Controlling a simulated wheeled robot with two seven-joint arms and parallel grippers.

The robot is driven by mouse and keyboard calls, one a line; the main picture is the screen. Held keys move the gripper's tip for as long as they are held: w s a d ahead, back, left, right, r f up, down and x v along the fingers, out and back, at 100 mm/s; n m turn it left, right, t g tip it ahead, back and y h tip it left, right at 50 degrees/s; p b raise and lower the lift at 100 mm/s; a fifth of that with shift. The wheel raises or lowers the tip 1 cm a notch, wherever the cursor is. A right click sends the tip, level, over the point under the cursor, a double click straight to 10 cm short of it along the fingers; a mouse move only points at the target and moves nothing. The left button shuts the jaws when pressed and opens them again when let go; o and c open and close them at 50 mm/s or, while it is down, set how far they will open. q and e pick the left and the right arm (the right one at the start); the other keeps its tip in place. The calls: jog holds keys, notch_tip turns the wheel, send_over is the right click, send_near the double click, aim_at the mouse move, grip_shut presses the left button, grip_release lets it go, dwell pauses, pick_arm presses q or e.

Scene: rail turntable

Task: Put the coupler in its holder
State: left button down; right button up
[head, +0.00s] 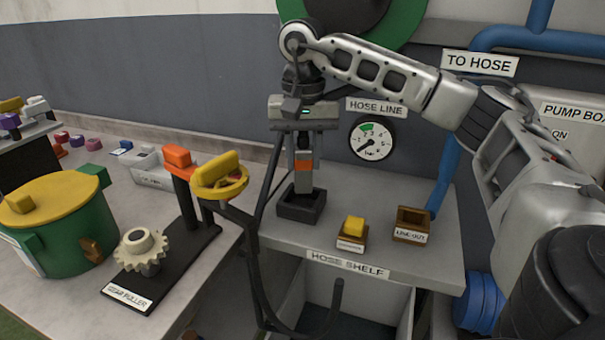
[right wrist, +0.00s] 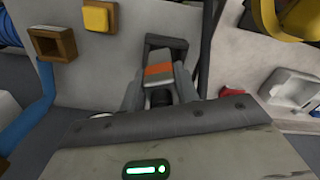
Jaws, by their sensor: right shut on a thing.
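My right gripper (head: 303,160) points straight down over the hose shelf and is shut on the coupler (head: 303,181), a grey upright block with an orange band. The coupler's lower end is at the mouth of a dark square holder (head: 301,212) on the shelf; I cannot tell how deep it sits. In the right wrist view the coupler (right wrist: 158,57) shows between the fingers (right wrist: 158,84), with the dark holder's rim (right wrist: 166,41) around or just beyond its end. My left gripper is not in view.
On the hose shelf (head: 390,262) stand a brown box with a yellow block (head: 354,226) and an open brown box (head: 411,225) labelled LINE-OUT. A black hose (head: 262,268) hangs at the shelf's left.

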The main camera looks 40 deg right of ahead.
aim_at(303, 176)
jog(key=shift+w+d+f, duration=0.3)
jog(key=shift+w+f, duration=0.1)
jog(key=shift+f, duration=0.15)
jog(key=shift+w+d+f, duration=0.25)
jog(key=shift+w+f, duration=0.1)
jog(key=shift+f, duration=0.2)
jog(key=f, duration=0.3)
jog(key=shift+w+d+f, duration=0.2)
jog(key=shift+d, duration=0.05)
jog(key=shift+f, duration=0.15)
jog(key=shift+f, duration=0.2)
jog(key=o, duration=1.1)
